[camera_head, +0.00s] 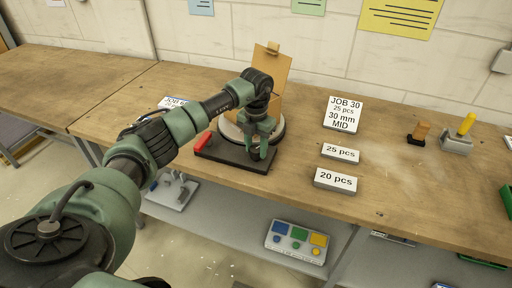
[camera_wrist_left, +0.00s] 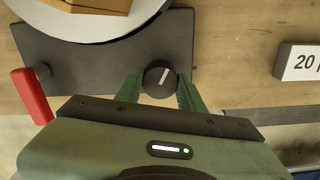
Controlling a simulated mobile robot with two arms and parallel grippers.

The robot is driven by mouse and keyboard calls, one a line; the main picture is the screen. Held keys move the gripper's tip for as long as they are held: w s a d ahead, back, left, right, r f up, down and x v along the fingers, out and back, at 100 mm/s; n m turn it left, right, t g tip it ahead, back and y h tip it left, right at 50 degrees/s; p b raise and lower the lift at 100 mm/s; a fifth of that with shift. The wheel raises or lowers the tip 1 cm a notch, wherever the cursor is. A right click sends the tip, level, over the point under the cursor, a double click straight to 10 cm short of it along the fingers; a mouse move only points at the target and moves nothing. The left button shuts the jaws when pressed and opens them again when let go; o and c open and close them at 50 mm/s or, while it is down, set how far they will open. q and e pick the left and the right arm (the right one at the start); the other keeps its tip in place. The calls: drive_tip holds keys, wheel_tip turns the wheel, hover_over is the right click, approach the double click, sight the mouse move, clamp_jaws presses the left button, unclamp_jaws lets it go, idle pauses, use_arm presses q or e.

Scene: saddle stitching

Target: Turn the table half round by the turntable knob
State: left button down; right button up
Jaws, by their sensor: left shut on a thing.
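The turntable is a pale round disc (camera_wrist_left: 95,29) on a dark base plate (camera_head: 222,152) near the table's front edge. The dark round knob (camera_wrist_left: 158,79) with a white pointer line is at the base's right end in the left wrist view. My left gripper (camera_head: 258,152) reaches down over it, and its green fingers (camera_wrist_left: 159,92) are on both sides of the knob, shut on it. In the head view the gripper mostly hides the knob. A brown upright board (camera_head: 270,72) stands on the disc, partly behind my arm. My right gripper is not in view.
A red handle (camera_head: 202,141) sticks up at the base's left end. Label blocks "25 pcs" (camera_head: 340,153) and "20 pcs" (camera_head: 335,180) and a "JOB 30" sign (camera_head: 343,114) stand to the right. A yellow-handled tool (camera_head: 458,135) is farther right.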

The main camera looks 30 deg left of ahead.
sight(256, 148)
use_arm(q)
drive_tip(key=shift+r+n+p, duration=0.1)
drive_tip(key=shift+n+p, duration=0.25)
drive_tip(key=shift+n, duration=2.25)
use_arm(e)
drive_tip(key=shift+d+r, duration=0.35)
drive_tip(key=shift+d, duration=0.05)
use_arm(q)
drive_tip(key=c, duration=0.9)
unclamp_jaws()
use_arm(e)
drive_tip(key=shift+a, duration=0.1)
use_arm(q)
wheel_tip(256, 148, up, 8)
drive_tip(key=shift+f+b, duration=0.1)
drive_tip(key=shift+b, duration=0.9)
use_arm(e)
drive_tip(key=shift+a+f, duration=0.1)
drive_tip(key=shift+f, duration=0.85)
